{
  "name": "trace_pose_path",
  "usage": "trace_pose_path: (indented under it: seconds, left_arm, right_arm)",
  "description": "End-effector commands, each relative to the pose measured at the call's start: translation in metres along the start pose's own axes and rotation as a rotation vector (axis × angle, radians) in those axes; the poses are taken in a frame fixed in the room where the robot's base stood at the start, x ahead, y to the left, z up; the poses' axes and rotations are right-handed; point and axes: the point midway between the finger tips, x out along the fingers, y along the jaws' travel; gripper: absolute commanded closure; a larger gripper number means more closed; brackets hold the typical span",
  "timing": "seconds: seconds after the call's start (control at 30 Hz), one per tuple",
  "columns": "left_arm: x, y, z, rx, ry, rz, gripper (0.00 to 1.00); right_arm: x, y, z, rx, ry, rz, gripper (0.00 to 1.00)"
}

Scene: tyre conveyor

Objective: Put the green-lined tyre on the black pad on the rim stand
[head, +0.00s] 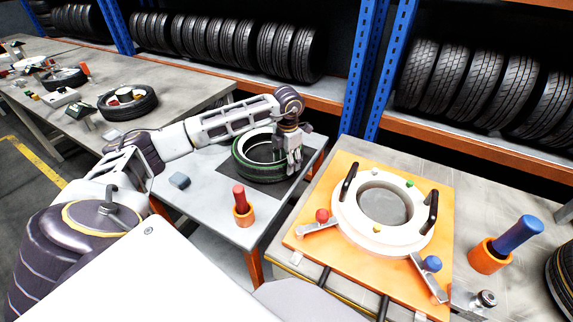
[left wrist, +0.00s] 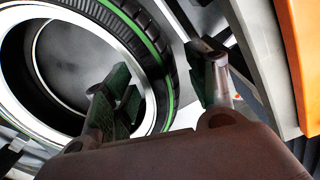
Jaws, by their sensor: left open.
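The green-lined tyre (head: 240,165) lies flat on the black pad (head: 268,190) on a small grey table. The left wrist view shows its green stripe and tread (left wrist: 150,50) and a pale rim inside. My left gripper (head: 293,168) is at the tyre's right side, pointing down, fingers apart. In the left wrist view my left gripper (left wrist: 165,82) has one finger over the tyre's inner side and one outside the tread; contact cannot be told. The rim stand (head: 345,215) is a white ring with two black handles on an orange board, right of the tyre. My right gripper is not in view.
A blue peg in an orange holder (head: 510,243) is right of the stand. Tyre racks (head: 230,45) line the back; a gap separates the tables.

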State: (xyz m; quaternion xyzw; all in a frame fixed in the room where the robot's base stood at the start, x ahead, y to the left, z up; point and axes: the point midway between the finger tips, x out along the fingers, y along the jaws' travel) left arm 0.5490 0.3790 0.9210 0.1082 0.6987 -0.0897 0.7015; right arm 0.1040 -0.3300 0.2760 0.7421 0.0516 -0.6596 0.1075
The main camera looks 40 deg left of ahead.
Motion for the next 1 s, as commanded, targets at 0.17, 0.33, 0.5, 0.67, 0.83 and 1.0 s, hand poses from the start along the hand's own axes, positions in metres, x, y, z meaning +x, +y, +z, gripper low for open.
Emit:
trace_pose_path:
  seconds: [0.17,0.33,0.5,0.67,0.83,1.0]
  left_arm:
    - [-0.025,0.000,0.000,0.001,-0.002,0.001,0.43]
    - [-0.050,0.000,0.001,0.001,-0.003,0.000,0.43]
    - [-0.074,0.000,0.001,0.001,-0.002,0.000,0.43]
    - [-0.091,0.000,0.000,0.001,0.000,0.000,0.43]
    - [-0.100,0.000,0.000,0.001,0.000,-0.001,0.43]
    - [-0.101,0.000,0.000,0.001,0.001,-0.001,0.43]
  right_arm:
    - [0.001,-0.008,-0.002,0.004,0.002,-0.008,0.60]
    - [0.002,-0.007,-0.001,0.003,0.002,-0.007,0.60]
    - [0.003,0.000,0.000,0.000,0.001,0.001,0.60]
    - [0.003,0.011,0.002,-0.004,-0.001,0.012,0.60]
    - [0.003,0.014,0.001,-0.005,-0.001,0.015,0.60]
    - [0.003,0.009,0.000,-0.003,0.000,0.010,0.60]
